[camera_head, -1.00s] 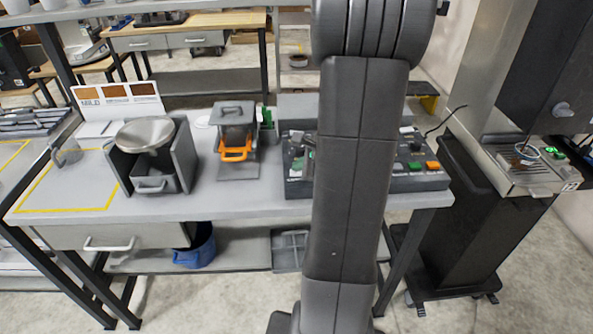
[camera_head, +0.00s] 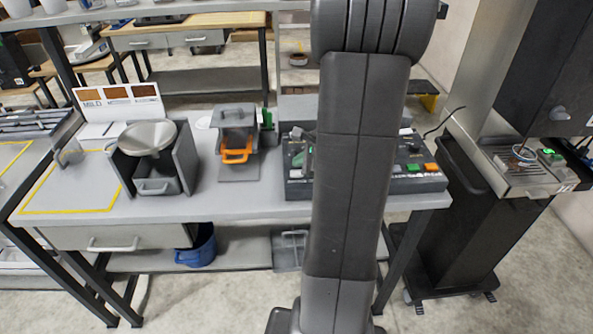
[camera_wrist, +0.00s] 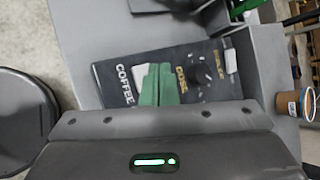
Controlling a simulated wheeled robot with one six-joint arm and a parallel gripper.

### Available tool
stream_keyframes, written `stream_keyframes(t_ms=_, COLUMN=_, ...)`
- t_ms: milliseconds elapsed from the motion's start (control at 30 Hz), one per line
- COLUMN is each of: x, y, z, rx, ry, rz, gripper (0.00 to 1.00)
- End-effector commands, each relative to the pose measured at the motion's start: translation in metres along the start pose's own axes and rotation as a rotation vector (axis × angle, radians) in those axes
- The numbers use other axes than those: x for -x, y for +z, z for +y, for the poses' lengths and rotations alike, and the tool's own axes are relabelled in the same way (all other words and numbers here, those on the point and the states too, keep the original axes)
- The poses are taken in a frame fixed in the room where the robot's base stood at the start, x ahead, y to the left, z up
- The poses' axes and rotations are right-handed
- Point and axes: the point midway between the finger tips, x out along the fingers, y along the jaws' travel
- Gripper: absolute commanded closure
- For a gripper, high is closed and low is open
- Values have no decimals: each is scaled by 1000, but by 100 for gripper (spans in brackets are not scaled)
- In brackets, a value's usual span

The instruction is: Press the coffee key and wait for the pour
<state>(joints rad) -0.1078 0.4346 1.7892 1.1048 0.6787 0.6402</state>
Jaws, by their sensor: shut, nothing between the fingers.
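A dark control panel (camera_head: 297,187) lies on the bench, partly behind my arm. In the head view my arm hides most of the gripper. A cup (camera_head: 524,154) stands on the tray of the machine at the right.
A green key (camera_head: 415,168) and an orange key (camera_head: 431,167) sit at the panel's right end. An orange-handled device (camera_head: 237,150) and a bin with a metal bowl (camera_head: 148,138) stand left on the bench. A yellow-outlined area (camera_head: 70,196) is largely clear.

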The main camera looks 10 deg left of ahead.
Motion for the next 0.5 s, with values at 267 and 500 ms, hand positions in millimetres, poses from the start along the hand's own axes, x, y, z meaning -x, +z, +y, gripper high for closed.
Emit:
stream_keyframes(t_ms=267, x=23, y=17, z=-17, rx=1, ry=-1, rz=0, gripper=100)
stream_keyframes(t_ms=500, x=31, y=23, z=-23, rx=0, ry=0, rz=0, gripper=100)
